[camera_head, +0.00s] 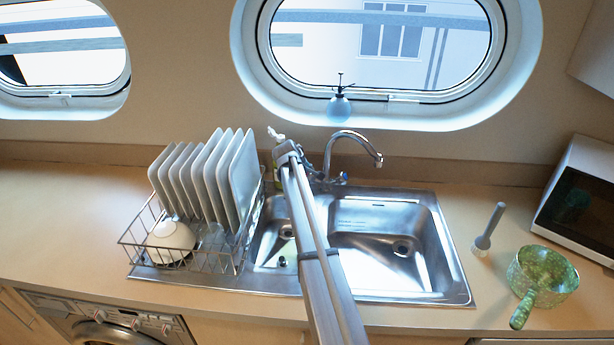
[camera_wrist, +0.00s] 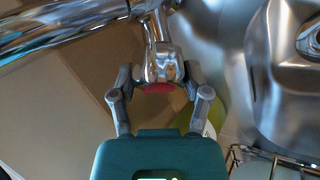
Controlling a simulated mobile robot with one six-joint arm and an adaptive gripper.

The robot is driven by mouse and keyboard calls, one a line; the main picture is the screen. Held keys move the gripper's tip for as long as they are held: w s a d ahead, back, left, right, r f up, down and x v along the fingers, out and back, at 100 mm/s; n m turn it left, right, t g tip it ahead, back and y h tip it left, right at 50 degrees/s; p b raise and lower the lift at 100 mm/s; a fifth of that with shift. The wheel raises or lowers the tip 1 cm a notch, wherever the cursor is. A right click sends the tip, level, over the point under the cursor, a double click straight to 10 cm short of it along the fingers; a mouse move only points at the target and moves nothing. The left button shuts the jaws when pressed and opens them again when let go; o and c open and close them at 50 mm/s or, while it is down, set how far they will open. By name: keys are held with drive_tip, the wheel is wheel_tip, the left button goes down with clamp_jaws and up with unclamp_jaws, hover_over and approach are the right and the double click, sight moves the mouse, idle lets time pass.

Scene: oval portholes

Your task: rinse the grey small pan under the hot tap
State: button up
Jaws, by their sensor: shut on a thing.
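My gripper (camera_wrist: 159,84) is shut on a chrome tap handle (camera_wrist: 160,62) with a red mark, seen in the wrist view. In the head view my arm reaches across the sink and hides most of the gripper and this handle. The tap (camera_head: 357,136) has a curved spout turned over the right basin (camera_head: 375,225); no water shows under it. The only pan in view is a small green speckled pan (camera_head: 545,275), not grey. It stands on the counter right of the sink, handle towards the front, away from my gripper.
A wire rack (camera_head: 190,255) with several white plates and a bowl stands left of the sink. A brush (camera_head: 488,230) stands between sink and pan. A microwave (camera_head: 582,200) is at the right. The right basin looks empty.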

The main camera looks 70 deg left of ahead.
drive_tip(key=n+g+h+p, duration=0.1)
drive_tip(key=n, duration=0.2)
drive_tip(key=shift+a+p, duration=0.1)
drive_tip(key=shift+p, duration=0.2)
drive_tip(key=shift+n+g+h, duration=0.3)
drive_tip(key=shift+n+h, duration=0.3)
drive_tip(key=shift+n, duration=0.1)
drive_tip(key=o, duration=1.1)
drive_tip(key=shift+o, duration=0.2)
drive_tip(key=shift+f+m, duration=0.1)
drive_tip(key=shift+m, duration=0.2)
